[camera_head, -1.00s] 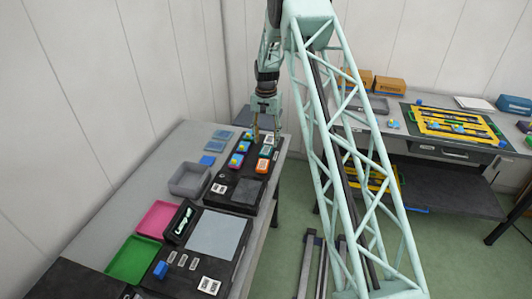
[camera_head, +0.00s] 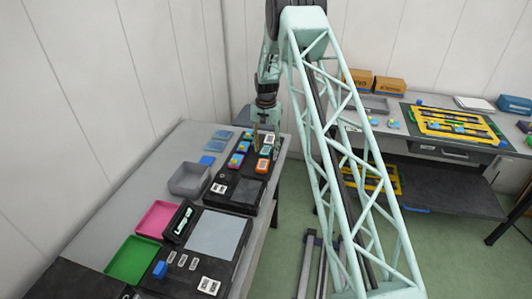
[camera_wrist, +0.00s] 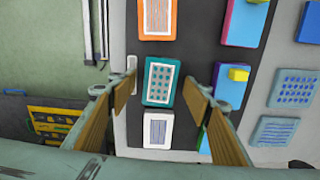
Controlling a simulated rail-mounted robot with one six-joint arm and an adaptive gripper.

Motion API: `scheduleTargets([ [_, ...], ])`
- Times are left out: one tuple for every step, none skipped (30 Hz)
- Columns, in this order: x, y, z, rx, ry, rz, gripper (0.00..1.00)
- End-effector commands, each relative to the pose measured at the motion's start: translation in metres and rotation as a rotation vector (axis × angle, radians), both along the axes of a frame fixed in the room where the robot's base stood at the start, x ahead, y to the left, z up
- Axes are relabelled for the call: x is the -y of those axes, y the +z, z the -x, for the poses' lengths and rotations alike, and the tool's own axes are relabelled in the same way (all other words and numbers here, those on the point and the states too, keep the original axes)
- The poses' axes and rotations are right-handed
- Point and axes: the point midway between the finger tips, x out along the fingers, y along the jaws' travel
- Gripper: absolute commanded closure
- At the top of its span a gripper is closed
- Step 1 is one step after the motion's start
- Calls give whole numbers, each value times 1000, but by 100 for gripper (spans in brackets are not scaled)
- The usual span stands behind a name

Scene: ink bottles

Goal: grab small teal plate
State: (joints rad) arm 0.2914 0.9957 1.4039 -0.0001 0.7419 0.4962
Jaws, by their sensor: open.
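The small teal plate (camera_wrist: 160,81) with a dotted white label lies flat on a dark board in the wrist view. It lies between an orange-framed plate (camera_wrist: 157,18) and a white-framed plate (camera_wrist: 158,130). My gripper (camera_wrist: 161,77) is open, with one tan-padded finger on each side of the teal plate. There is a visible gap on both sides, and I cannot tell its exact height above the plate. In the head view, my gripper (camera_head: 266,148) is over the far end of the left table, and its fingers partly cover the plates there.
Blue and pink blocks with yellow tops (camera_wrist: 245,22) lie right of the teal plate. Blue patterned plates (camera_wrist: 289,88) lie further right. A grey bin (camera_head: 189,179), pink tray (camera_head: 157,219) and green tray (camera_head: 132,260) are nearer on the table.

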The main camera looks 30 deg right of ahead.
Motion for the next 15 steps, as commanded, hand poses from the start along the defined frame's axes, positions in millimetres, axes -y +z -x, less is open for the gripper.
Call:
scheduleTargets([
  [0,0,0,0,0,0,55],
  [0,0,0,0,0,0,55],
  [0,0,0,0,0,0,55],
  [0,0,0,0,0,0,55],
  [0,0,0,0,0,0,55],
  [0,0,0,0,0,0,55],
  [0,0,0,0,0,0,55],
  [0,0,0,0,0,0,55],
  [0,0,0,0,0,0,55],
  [0,0,0,0,0,0,55],
  [0,0,0,0,0,0,56],
  [0,0,0,0,0,0,60],
  [0,0,0,0,0,0,63],
  [0,0,0,0,0,0,65],
  [0,0,0,0,0,0,69],
])
